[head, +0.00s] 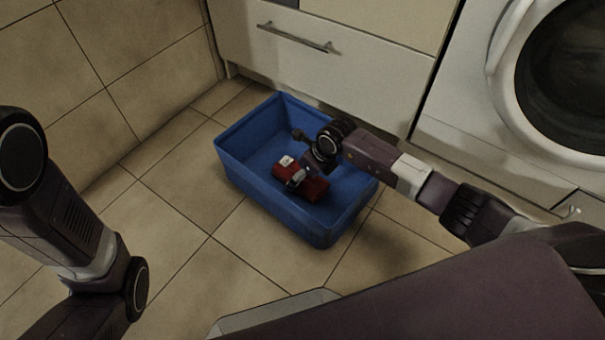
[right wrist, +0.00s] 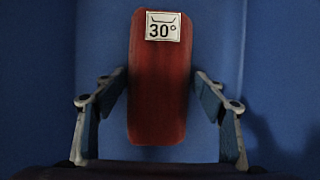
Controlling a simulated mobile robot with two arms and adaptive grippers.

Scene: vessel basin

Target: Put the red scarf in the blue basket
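The red scarf (head: 315,189) is a compact red bundle with a white "30°" label. It lies inside the blue basket (head: 262,199), on its floor. In the right wrist view the scarf (right wrist: 158,105) is upright in the middle, with blue basket surface (right wrist: 48,60) around it. My right gripper (head: 297,178) reaches down into the basket at the scarf. In the right wrist view its two fingers (right wrist: 160,78) are spread on either side of the scarf, with a visible gap on each side. My left arm is at the left edge; its gripper is out of view.
A white drawer cabinet (head: 330,75) with a metal handle (head: 298,38) stands behind the basket. A front-loading washing machine (head: 500,105) is at the right. Tiled wall (head: 95,80) is at the left. The tiled floor (head: 175,215) left of the basket is clear.

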